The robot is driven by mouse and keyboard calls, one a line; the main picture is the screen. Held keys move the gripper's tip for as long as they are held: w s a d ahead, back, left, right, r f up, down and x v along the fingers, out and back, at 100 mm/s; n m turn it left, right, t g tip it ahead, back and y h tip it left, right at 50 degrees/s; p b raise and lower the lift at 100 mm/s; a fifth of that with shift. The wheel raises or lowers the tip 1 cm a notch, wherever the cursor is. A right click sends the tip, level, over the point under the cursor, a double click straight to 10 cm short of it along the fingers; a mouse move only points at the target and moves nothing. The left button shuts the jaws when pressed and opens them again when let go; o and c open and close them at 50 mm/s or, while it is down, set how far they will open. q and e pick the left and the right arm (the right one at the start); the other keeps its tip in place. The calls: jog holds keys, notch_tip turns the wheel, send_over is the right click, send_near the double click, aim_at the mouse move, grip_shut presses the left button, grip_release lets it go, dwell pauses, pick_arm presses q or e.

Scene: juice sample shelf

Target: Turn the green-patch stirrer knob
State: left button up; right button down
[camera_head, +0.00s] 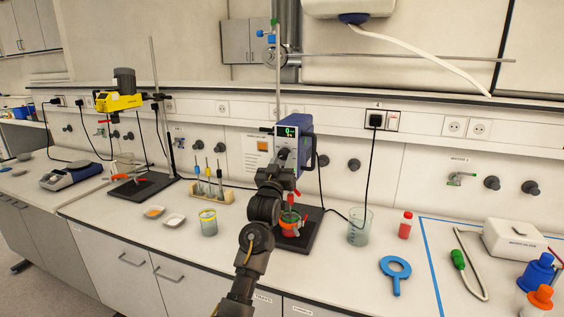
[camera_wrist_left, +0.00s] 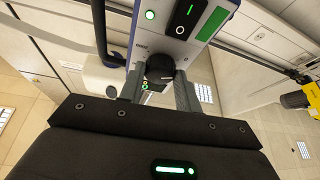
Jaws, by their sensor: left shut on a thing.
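The blue and grey overhead stirrer (camera_head: 305,130) with a lit green display stands on a rod near the middle of the bench. In the left wrist view, the stirrer front (camera_wrist_left: 172,20) shows a green patch (camera_wrist_left: 213,22) and a black knob (camera_wrist_left: 160,67). My left gripper (camera_wrist_left: 160,80) has one finger on each side of the knob and is shut on it. In the head view my left gripper (camera_head: 284,158) is at the stirrer's lower front, and my wrist hides the knob. My right gripper is not in view.
A vessel with red and green parts (camera_head: 290,222) stands below on a black base plate (camera_head: 312,238). A beaker (camera_head: 360,228) and a red-capped bottle (camera_head: 405,225) are to the right. A yellow stirrer (camera_head: 120,101) stands at the left. A beaker (camera_head: 208,223) stands left of my arm.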

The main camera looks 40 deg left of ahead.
pick_arm(q)
jog(key=m+h, duration=0.1)
jog(key=m, duration=0.1)
jog(key=m+t+h, duration=0.1)
jog(key=m+h, duration=0.1)
jog(key=m, duration=0.1)
jog(key=m+h, duration=0.1)
jog(key=m, duration=0.2)
jog(key=shift+s+a+t+h, duration=0.1)
jog(key=shift+a+t+h, duration=0.2)
jog(key=shift+a, duration=0.05)
jog(key=m+h, duration=0.1)
jog(key=m, duration=0.3)
jog(key=m+h, duration=0.2)
jog(key=m, duration=0.2)
jog(key=shift+s+a+r+g, duration=0.1)
jog(key=shift+a+r+g, duration=0.05)
jog(key=shift+g, duration=0.25)
jog(key=shift+m+h, duration=0.3)
jog(key=shift+h, duration=0.1)
jog(key=o, duration=1)
jog(key=shift+c, duration=0.2)
jog(key=b+v, duration=0.4)
jog(key=v, duration=0.6)
jog(key=shift+s, duration=0.4)
